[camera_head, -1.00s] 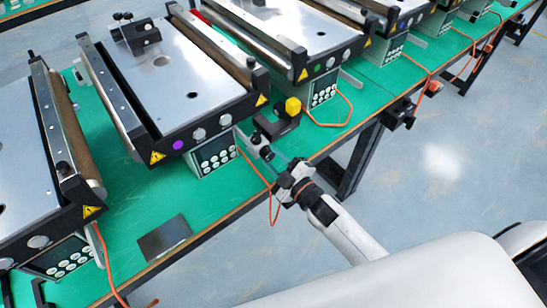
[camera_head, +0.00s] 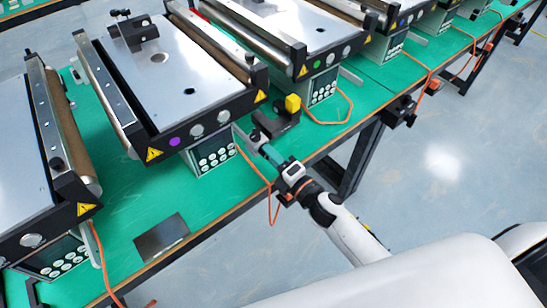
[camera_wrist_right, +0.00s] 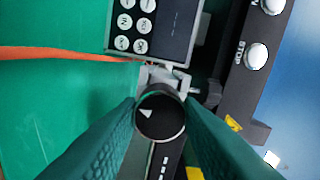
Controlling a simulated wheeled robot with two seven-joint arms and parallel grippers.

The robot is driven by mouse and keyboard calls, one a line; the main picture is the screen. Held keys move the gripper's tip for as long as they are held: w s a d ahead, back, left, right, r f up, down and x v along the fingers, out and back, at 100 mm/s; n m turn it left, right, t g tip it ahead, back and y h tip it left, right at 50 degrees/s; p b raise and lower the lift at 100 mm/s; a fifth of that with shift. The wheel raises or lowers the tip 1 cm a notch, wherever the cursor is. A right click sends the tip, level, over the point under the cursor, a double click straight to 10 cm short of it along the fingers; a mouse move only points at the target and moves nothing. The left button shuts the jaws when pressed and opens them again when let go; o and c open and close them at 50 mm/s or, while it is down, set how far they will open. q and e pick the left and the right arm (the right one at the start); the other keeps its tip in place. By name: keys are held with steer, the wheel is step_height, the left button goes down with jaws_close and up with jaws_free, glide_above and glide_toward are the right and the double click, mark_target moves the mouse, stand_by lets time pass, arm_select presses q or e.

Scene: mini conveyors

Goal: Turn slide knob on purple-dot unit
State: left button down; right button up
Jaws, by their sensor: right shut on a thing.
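The purple-dot unit (camera_head: 180,100) is a mini conveyor with a metal top and a purple dot (camera_head: 174,142) on its black front rail. My right gripper (camera_head: 268,152) reaches to the unit's right front corner, beside its keypad box. In the right wrist view, its two teal fingers are shut on a round black slide knob (camera_wrist_right: 160,116), one on each side. A white triangle mark on the knob's face points to the upper left. In the head view the knob is mostly hidden by the gripper. My left gripper is not in view.
An orange cable (camera_head: 272,205) hangs over the green table's edge (camera_head: 225,205) nearby. A dark plate (camera_head: 161,236) lies on the table. More conveyor units stand on both sides.

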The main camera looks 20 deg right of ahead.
steer(key=shift+w+r+n+b, duration=0.15)
steer(key=shift+n+b, duration=0.35)
steer(key=shift+n, duration=2.85)
steer(key=shift+s+r+n+b, duration=0.15)
steer(key=shift+n+b, duration=0.35)
steer(key=shift+n, duration=2.85)
steer(key=shift+w, duration=0.1)
